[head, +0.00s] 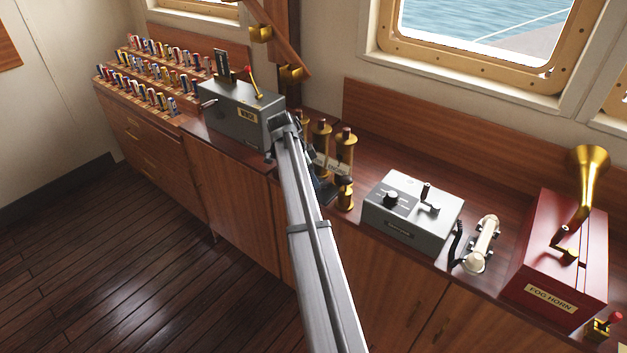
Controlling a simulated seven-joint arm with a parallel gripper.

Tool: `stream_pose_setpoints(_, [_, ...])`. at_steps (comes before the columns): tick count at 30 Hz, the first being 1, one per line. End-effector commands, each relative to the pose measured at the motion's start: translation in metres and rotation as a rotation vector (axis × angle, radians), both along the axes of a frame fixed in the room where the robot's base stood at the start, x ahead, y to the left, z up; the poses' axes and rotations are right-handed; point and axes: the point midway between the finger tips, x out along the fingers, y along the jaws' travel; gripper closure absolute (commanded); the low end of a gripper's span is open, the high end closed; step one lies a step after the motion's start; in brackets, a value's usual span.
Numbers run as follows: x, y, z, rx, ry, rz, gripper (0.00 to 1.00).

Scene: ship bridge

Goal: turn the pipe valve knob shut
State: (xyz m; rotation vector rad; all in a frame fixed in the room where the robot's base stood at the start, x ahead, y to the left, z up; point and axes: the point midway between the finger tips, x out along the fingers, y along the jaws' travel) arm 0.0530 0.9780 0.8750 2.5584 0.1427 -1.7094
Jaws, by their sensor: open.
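A group of brass pipes (345,150) with dark caps stands on the wooden counter near the middle of the head view. A small pale label plate (334,167) is on its front. A shorter brass piece (345,194) stands at its front right. I cannot clearly pick out the valve knob; my arm covers the left part of the group. My gripper (322,188) is a dark shape just right of my arm link, low in front of the pipes and close to them. It is open. Its fingertips are small and partly hidden, and I cannot tell whether they touch anything.
A grey box (240,118) with levers stands left of the pipes. A grey control box (412,210) with a black knob, a cream handset (482,243) and a red fog horn box (555,262) stand to the right. Racks of small coloured items (150,75) fill the far left.

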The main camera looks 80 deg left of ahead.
Motion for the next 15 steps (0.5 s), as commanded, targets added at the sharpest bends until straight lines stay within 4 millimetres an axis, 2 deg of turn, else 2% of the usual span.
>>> stream_pose_setpoints(6, [0.008, 0.001, -0.019, 0.000, 0.000, 0.000, 0.39])
stream_pose_setpoints(15, [0.010, 0.001, -0.024, 0.000, 0.000, 0.000, 0.39])
